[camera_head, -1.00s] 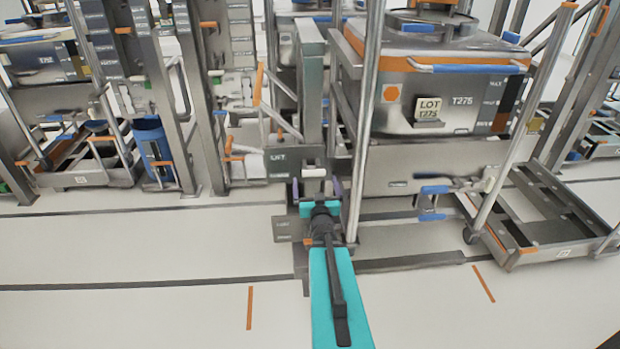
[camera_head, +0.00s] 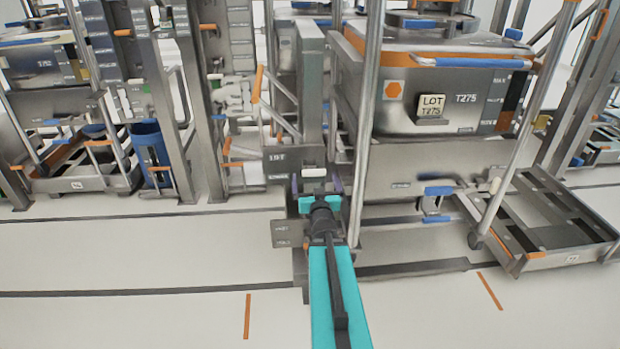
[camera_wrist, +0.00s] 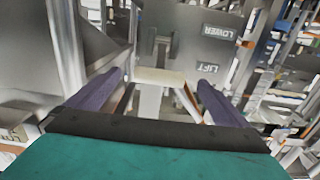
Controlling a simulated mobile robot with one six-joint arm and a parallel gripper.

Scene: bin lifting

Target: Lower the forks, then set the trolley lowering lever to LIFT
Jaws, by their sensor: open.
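In the head view my gripper (camera_head: 317,184) is stretched forward, low at the trolley's column. In the wrist view its two purple fingers (camera_wrist: 158,94) are apart. A pale lever end (camera_wrist: 160,76) shows between them, with clear space on both sides; contact cannot be told. It also shows as a small white block (camera_head: 314,171) in the head view. A grey plate (camera_wrist: 190,50) behind it reads LOWER above and LIFT below, right of the lever. The lever end is nearer the LIFT height. I cannot make out the forks clearly.
A steel bin (camera_head: 450,95) marked T275 stands on the right, with a LOT sign (camera_head: 431,106). A vertical steel post (camera_head: 367,130) rises right of my gripper. A low frame (camera_head: 540,225) lies at right. The floor at left (camera_head: 130,250) is clear.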

